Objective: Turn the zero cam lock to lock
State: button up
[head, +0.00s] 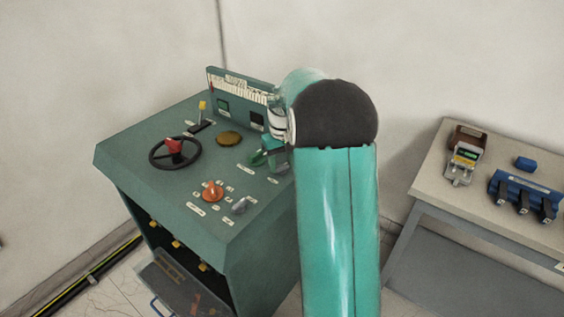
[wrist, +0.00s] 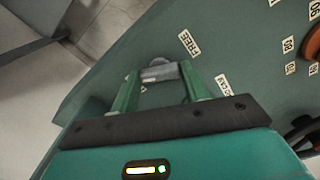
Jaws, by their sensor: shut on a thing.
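A small grey knob (wrist: 160,71), which I take to be the zero cam lock, sits on the green panel in the wrist view. Its label "FREE" (wrist: 188,43) stands just beyond it to the right. My gripper (wrist: 161,73) has its two green fingers on either side of the knob and is shut on it. A second label (wrist: 222,85) is partly readable as "CAM". In the head view my gripper (head: 268,156) is at the console's right side, and my arm covers part of the panel there. I cannot read the knob's angle against the labels.
The green console (head: 150,175) carries a black handwheel (head: 175,153), an orange knob (head: 212,191), another grey knob (head: 240,205) and a brass disc (head: 229,138). A raised meter panel (head: 225,100) stands at its back. A side table (head: 432,165) with equipment stands right.

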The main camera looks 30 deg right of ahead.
aim_at(282, 165)
jog(key=n, duration=0.5)
dwell(0.7)
jog(key=o, duration=1)
jog(key=shift+r, duration=0.15)
notch_tip(282, 165, up, 14)
jog(key=shift+f, duration=0.15)
